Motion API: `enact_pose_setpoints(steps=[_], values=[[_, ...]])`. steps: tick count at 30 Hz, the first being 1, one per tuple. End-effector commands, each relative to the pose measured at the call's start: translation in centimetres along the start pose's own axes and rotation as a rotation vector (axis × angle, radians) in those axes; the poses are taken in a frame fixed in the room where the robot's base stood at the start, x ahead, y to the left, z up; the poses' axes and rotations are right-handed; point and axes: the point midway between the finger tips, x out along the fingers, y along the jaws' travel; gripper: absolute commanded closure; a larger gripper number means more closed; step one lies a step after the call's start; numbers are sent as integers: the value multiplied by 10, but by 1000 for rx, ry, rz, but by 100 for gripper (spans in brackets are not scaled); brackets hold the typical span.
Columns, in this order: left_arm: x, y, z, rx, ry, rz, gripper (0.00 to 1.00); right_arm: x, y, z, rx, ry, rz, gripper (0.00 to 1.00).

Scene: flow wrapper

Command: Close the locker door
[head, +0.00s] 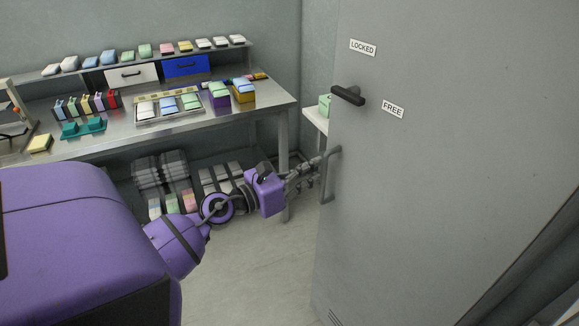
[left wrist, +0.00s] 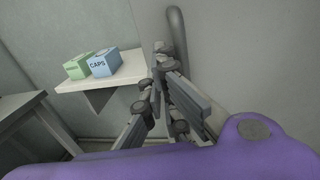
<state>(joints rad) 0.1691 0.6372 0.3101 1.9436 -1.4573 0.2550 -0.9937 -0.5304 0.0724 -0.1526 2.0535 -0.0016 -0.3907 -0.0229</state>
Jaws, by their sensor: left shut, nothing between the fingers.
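The grey door (head: 450,160) fills the right of the head view, with labels reading LOCKED and FREE and a dark lever handle (head: 348,95). It stands open, with the room visible past its left edge. A grey bar handle (head: 329,180) is low on that edge; it also shows in the left wrist view (left wrist: 177,30). My left gripper (head: 321,160) is shut and empty right at this bar. In the left wrist view its fingertips (left wrist: 163,52) are beside the bar; I cannot tell if they touch. My right gripper is out of view.
A metal workbench (head: 190,120) with boxes and trays stands at the back left. A white shelf (left wrist: 125,70) behind the door edge holds a green box (left wrist: 78,66) and a blue CAPS box (left wrist: 103,62). The floor (head: 255,270) before the door is clear.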

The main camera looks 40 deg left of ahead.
Motion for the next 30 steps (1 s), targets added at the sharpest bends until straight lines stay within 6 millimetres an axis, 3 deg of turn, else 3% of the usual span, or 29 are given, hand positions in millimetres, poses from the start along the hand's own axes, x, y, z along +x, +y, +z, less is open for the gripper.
enact_pose_setpoints(steps=[6, 20, 23, 30], values=[[27, 0, 1, -1, -2, 0, 100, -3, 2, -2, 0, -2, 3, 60], [32, 0, -2, -1, 1, -1, 100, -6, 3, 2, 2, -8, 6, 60], [39, 0, -4, -1, 3, -17, 100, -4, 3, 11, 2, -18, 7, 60], [80, 1, -10, 0, 6, -115, 100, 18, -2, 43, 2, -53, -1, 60]])
